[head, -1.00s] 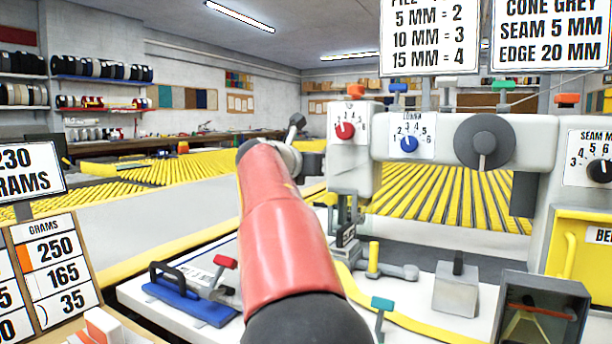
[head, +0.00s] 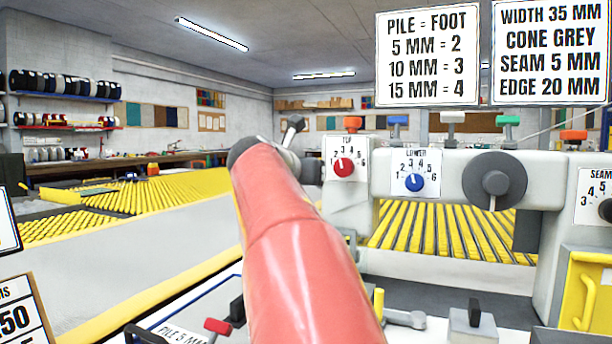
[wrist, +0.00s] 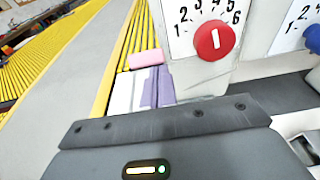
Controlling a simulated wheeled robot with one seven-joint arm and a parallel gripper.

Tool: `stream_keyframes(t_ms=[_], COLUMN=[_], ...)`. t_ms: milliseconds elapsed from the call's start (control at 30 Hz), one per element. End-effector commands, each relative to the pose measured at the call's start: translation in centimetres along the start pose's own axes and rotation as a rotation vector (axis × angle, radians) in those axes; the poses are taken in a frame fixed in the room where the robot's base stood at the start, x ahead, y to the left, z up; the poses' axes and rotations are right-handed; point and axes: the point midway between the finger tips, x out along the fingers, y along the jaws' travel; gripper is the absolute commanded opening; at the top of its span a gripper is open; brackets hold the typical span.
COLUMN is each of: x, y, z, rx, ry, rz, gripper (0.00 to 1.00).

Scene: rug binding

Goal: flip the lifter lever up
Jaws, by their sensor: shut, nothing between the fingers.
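I cannot tell for certain which lever is the lifter lever. A small lever with a red grip (head: 217,326) stands low in the head view, left of my red arm. A dark upright handle (head: 237,310) is beside it. In the wrist view, the dark body of my gripper (wrist: 180,125) fills the bottom, with a small lit panel. Its fingertips do not show clearly. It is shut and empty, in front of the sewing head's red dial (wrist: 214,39). A grey fitting (wrist: 306,150) shows in part at the right edge. My arm hides part of the machine bed.
The machine head carries the red dial, a blue dial (head: 415,182) and a large grey handwheel (head: 495,180). A yellow cover (head: 585,290) is at the right. Signs (head: 428,58) hang above. Yellow roller tables (head: 130,200) lie to the left and behind.

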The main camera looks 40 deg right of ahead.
Motion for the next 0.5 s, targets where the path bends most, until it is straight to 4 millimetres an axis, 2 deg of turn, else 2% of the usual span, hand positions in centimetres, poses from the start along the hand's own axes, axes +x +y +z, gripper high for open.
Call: stream_keyframes(t_ms=[33, 500], x=[-0.52, -0.46], y=[-0.62, -0.89], z=[3.19, 3.52], rx=[0.004, 0.005], ry=[-0.069, -0.069], rz=[0.012, 0.008], gripper=[0.0, 0.0])
